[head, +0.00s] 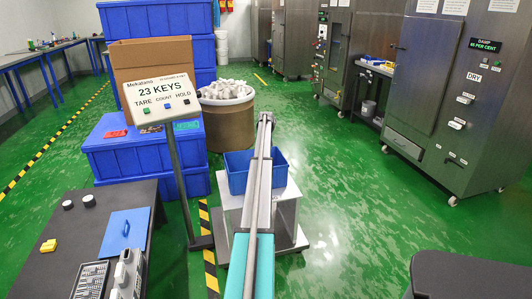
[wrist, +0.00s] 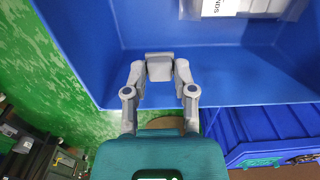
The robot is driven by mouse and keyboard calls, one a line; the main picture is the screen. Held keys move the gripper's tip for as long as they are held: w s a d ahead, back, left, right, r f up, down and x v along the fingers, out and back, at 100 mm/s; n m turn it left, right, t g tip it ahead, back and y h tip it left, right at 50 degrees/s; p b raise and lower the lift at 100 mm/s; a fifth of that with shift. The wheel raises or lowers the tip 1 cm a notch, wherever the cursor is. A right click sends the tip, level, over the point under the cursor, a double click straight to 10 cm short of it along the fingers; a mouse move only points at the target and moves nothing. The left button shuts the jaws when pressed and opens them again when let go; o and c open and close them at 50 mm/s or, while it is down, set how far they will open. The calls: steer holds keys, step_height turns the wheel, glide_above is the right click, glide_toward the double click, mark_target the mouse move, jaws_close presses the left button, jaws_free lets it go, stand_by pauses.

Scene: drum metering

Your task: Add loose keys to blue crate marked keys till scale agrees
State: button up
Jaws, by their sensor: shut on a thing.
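A small blue crate (head: 236,183) stands on a light stand right of the scale post, partly hidden by my arm. I see no "keys" mark on it. The scale display (head: 160,95) reads "23 KEYS" above TARE, COUNT and HOLD buttons. In the wrist view my gripper (wrist: 160,68) hangs above the inside of a blue crate (wrist: 75,40), apart from its walls. Its fingers are closed on a small plain grey piece (wrist: 160,72), which seems to be a key. In the head view the fingertips cannot be made out. A white labelled item (wrist: 235,8) shows at the crate's top edge.
Large blue crates (head: 112,160) and a brown drum of white pieces (head: 227,90) stand behind. A dark table (head: 70,240) at the left holds a blue board (head: 124,232) and a tray of small parts (head: 90,281).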

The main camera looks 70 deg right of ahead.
steer(key=shift+f+b, duration=3.5)
steer(key=shift+f, duration=0.1)
steer(key=shift+f+b, duration=2.45)
stand_by(1.8)
